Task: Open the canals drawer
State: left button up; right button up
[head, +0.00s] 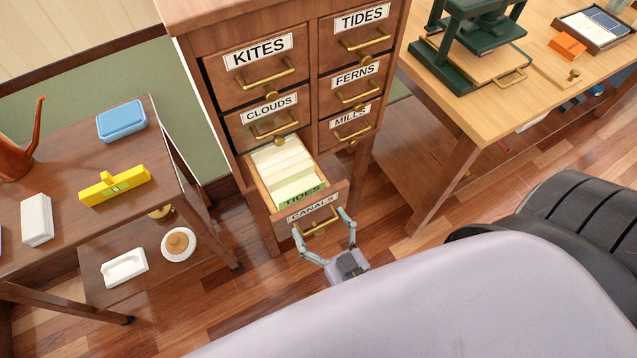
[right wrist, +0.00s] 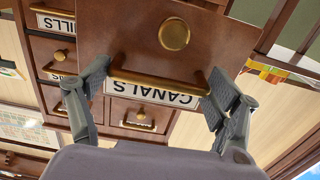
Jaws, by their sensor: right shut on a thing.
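The canals drawer (head: 297,206) is the lowest on the left of the wooden cabinet (head: 230,28) and stands pulled out. Pale cards (head: 281,170) and a green divider reading TIDES show inside. Its label (right wrist: 150,94) reads CANALS, upside down in the right wrist view, beside a brass bar handle (right wrist: 158,82) and a round brass knob (right wrist: 174,34). My right gripper (head: 322,227) is shut on the handle, one finger at each end in the right wrist view (right wrist: 156,86). My left gripper is not in view.
Drawers labelled KITES, CLOUDS, TIDES, FERNS and MILLS are shut. A low table (head: 60,195) with a blue box (head: 122,121) and a yellow level (head: 115,185) stands left. A workbench (head: 480,110) with a green press (head: 450,55) stands right. Wooden floor lies between.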

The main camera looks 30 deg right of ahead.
jog(key=shift+a+r, duration=0.1)
jog(key=shift+a, duration=0.05)
jog(key=o, duration=1.6)
jog(key=s, duration=1.2)
jog(key=shift+d, duration=0.2)
